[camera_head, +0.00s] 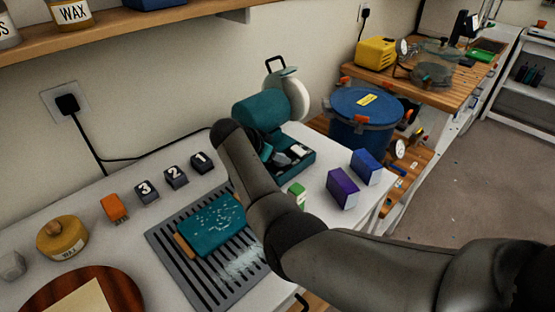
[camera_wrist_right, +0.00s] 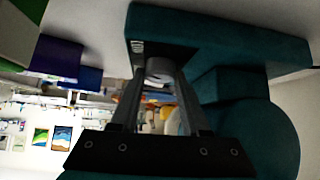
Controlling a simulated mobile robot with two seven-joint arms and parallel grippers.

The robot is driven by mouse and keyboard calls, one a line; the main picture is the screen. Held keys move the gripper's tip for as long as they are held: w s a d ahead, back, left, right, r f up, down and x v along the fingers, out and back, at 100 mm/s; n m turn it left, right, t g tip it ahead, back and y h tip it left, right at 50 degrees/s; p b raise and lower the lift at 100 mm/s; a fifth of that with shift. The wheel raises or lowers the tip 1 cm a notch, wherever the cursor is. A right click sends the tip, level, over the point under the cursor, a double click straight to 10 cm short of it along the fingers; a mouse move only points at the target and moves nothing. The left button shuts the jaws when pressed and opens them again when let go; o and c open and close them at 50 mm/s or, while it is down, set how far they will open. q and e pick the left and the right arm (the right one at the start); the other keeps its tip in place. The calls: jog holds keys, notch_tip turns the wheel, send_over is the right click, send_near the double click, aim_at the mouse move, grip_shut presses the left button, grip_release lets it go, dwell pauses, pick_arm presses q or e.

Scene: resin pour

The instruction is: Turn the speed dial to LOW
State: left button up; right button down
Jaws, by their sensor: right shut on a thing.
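The teal mixer (camera_head: 262,110) stands at the back of the white table in the head view. Its teal body (camera_wrist_right: 225,45) fills the upper right of the right wrist view. A small grey round dial (camera_wrist_right: 160,68) sticks out of this body, beside small pale markings (camera_wrist_right: 138,46) too small to read. My right gripper (camera_wrist_right: 158,80) has its two fingers closed around the dial's sides. In the head view my right arm crosses in front of the table and hides part of the mixer's base; the dial's pointer cannot be made out. My left gripper is not in view.
A purple box (camera_head: 342,189), a blue box (camera_head: 366,167) and a small green box (camera_head: 297,193) stand right of the mixer, close to my right arm. A slotted grey tray (camera_head: 165,240) bears a teal slab (camera_head: 212,225). A blue drum (camera_head: 365,112) stands beyond.

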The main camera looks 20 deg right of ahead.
dwell(0.3)
jog(key=shift+c, duration=2)
grip_release()
jog(key=p+v, duration=0.1)
jog(key=v, duration=0.6)
jog(key=shift+a+r, duration=0.15)
jog(key=shift+a, duration=0.05)
jog(key=shift+s, duration=0.1)
